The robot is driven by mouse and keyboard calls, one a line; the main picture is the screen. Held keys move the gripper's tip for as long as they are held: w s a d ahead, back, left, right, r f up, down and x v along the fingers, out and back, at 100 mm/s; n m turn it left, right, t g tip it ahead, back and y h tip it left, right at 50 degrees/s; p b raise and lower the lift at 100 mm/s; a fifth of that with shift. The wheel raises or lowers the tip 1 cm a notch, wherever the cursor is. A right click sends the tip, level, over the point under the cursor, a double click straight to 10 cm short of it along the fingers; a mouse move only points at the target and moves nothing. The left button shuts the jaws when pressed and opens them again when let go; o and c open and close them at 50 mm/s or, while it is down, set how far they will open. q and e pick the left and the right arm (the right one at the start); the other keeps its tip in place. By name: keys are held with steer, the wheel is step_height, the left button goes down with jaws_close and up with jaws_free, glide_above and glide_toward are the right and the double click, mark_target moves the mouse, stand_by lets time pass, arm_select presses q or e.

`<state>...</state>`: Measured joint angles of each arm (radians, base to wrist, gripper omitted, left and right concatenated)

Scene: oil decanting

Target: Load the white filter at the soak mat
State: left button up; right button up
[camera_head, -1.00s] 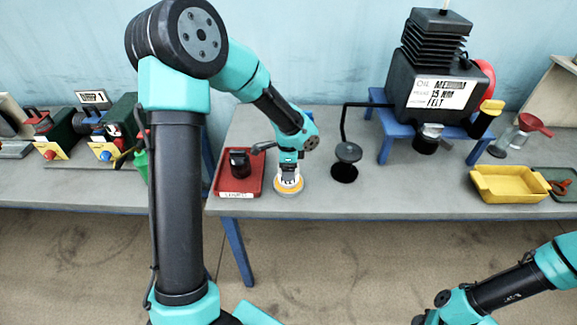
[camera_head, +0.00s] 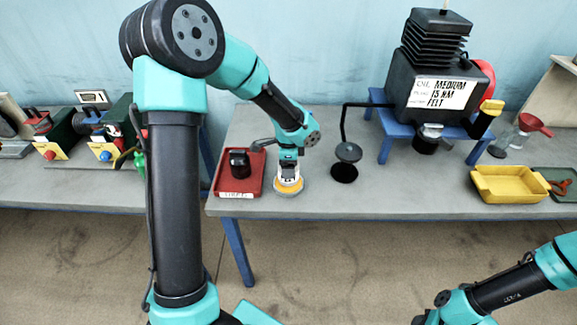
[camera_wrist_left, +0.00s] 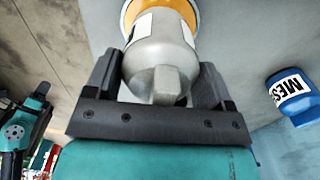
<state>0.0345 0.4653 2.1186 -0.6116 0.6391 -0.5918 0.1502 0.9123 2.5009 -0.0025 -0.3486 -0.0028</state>
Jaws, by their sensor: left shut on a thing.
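My left gripper (camera_head: 288,171) reaches down to the bench beside the red tray. It is shut on a silver, rounded piece with a pale label (camera_wrist_left: 160,60), which also shows in the head view (camera_head: 288,178). A yellow-orange round rim (camera_head: 288,190) shows at the lower end of this piece, at the bench top; it also shows in the wrist view (camera_wrist_left: 180,8). I cannot tell whether this piece is the white filter. I cannot make out which thing is the soak mat. Of my right arm only links show at the lower right; its fingertips are out of view.
A red tray (camera_head: 222,187) with a dark pot (camera_head: 240,164) is close on the left. A black stand (camera_head: 347,153) is to the right. Farther right are a black labelled machine (camera_head: 405,98) on a blue stand, a yellow tray (camera_head: 508,198) and a dark green mat (camera_head: 545,173).

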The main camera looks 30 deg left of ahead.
arm_select(q)
steer(key=shift+r, duration=2.9)
steer(key=w+d+f+n, duration=0.1)
steer(key=w+d+n, duration=0.1)
steer(key=d, duration=0.6)
steer(key=w+d+f+n, duration=0.1)
steer(key=d+n, duration=0.3)
steer(key=d, duration=0.5)
steer(key=w+d+n, duration=0.2)
steer(key=w+d, duration=0.1)
steer(key=d, duration=0.5)
steer(key=shift+w+d+f+n, duration=0.2)
steer(key=shift+w+f+n, duration=0.15)
steer(key=shift+f+n, duration=0.05)
